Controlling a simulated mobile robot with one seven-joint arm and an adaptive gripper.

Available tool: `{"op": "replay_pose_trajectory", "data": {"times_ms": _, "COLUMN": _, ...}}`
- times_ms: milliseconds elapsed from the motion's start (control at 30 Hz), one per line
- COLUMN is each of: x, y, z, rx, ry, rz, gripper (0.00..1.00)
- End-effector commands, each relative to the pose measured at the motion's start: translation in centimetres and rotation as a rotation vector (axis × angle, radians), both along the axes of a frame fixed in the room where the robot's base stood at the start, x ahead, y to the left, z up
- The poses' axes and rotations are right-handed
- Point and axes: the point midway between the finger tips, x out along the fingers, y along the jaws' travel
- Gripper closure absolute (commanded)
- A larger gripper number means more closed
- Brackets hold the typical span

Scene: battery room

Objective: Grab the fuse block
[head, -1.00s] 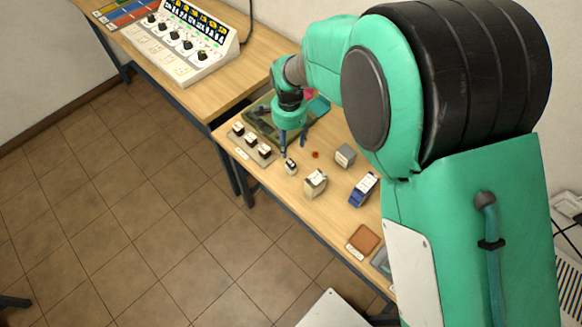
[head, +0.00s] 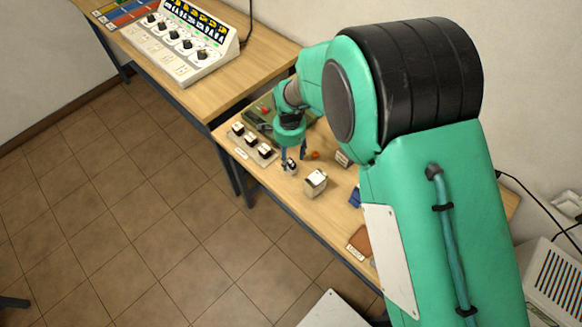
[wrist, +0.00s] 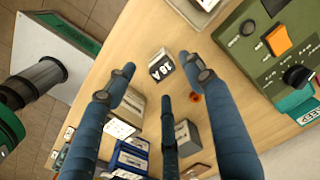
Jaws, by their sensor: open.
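The fuse block, a small dark block with a white top marked "10 A" (wrist: 161,66), stands on the wooden table. In the head view it is the small block (head: 291,167) just below my fingertips. My gripper (head: 293,156) points down over it, with its blue fingers spread. In the wrist view the fingers (wrist: 158,76) are open and empty, and the fuse block shows between the left and right fingertips, beyond the middle one. I cannot tell whether any finger touches it.
A cream box (head: 316,184) stands close by on the right. A grey box (wrist: 188,138), a small orange-red piece (wrist: 195,97) and a blue box (wrist: 130,156) are near. A tray with three blocks (head: 240,152) lies left. A green device (wrist: 250,50) sits behind.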

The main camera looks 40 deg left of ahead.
Motion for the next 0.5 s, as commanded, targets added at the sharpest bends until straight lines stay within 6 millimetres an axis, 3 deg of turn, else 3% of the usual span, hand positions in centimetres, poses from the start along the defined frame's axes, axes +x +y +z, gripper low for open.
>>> {"op": "replay_pose_trajectory", "data": {"times_ms": 267, "x": 0.0, "y": 0.0, "z": -0.5, "rx": -0.001, "ry": 0.000, "rz": 0.000, "gripper": 0.47}}
{"op": "replay_pose_trajectory", "data": {"times_ms": 500, "x": 0.1, "y": -0.1, "z": -3.2, "rx": -0.002, "ry": 0.001, "rz": 0.000, "gripper": 0.47}}
